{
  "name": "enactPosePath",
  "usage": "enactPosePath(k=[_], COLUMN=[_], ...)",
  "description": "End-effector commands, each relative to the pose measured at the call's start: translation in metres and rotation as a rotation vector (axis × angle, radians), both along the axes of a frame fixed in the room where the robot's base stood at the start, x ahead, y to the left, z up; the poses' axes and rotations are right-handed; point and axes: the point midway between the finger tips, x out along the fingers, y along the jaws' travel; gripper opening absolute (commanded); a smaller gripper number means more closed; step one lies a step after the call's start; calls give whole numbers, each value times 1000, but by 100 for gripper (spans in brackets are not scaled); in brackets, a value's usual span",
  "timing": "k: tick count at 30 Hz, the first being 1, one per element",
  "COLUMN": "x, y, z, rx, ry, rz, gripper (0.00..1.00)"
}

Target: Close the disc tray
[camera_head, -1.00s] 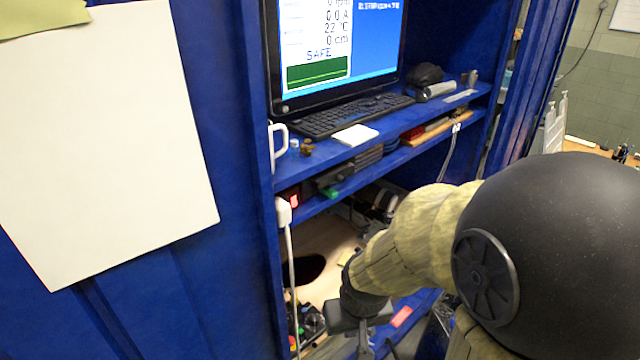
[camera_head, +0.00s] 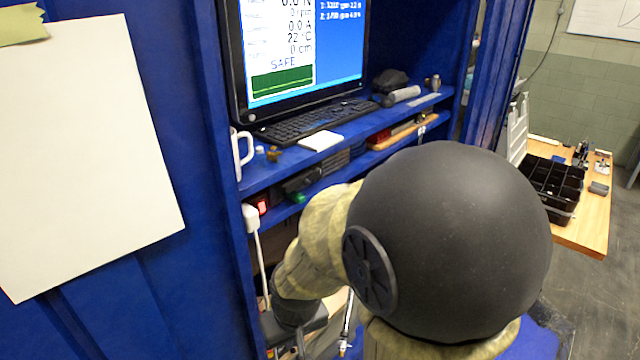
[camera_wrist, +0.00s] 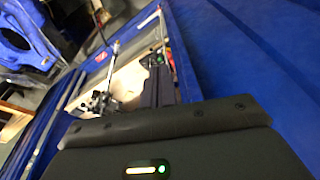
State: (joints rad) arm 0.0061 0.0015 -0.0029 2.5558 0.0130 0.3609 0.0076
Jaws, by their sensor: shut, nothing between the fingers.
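I cannot make out the disc tray in either view. My gripper shows in the wrist view (camera_wrist: 158,78), with its dark fingers together and nothing seen between them. In the head view, my arm reaches down into the lower part of the blue cabinet (camera_head: 194,262), and my gripper's end is mostly hidden at the bottom edge. My arm covers much of the lower compartment.
A monitor (camera_head: 300,60), keyboard (camera_head: 318,118), white mug (camera_head: 241,152) and white pad (camera_head: 321,140) stand on the upper shelf. A white cable (camera_head: 262,265) hangs at the cabinet's left side. A wooden bench (camera_head: 592,215) with a black organiser (camera_head: 552,185) stands at right.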

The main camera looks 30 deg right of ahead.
Motion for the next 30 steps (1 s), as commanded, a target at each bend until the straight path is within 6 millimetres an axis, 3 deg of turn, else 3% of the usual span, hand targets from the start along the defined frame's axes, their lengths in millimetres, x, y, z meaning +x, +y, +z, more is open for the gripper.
enactPosePath(k=[5,10,14,18,21,25,27,30], x=[-1,2,19,47,65,72,71,69], y=[-17,-40,-60,-97,-138,-193,-214,-230], z=[3,19,46,90,130,181,201,217], rx=[102,363,651,1026,1331,1692,1823,1925], ry=[85,240,350,439,482,508,513,516], rz=[-299,-851,-1271,-1626,-1797,-1883,-1884,-1873], gripper=[0,0,0,0,0,0,0,0])
